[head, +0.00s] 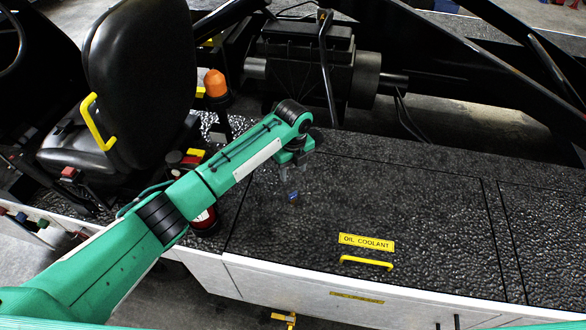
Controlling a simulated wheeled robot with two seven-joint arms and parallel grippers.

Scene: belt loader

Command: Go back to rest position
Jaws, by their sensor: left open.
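My left arm, green with black joints, reaches in from the lower left over the loader's dark textured deck. My left gripper (292,178) points down at the arm's far end, above the deck behind the yellow handle. Its jaws are open, and I see nothing held between them. A small blue spot (292,196) shows just below the fingers; I cannot tell what it is or whether it touches them. My right gripper is not in view.
A black seat (138,75) with a yellow armrest stands at the left, near an orange beacon (215,83). A yellow handle (366,262) and an "OIL COOLANT" label (366,242) are on the deck panel (420,210). Black machinery (305,60) and bars lie behind. The deck's right side is clear.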

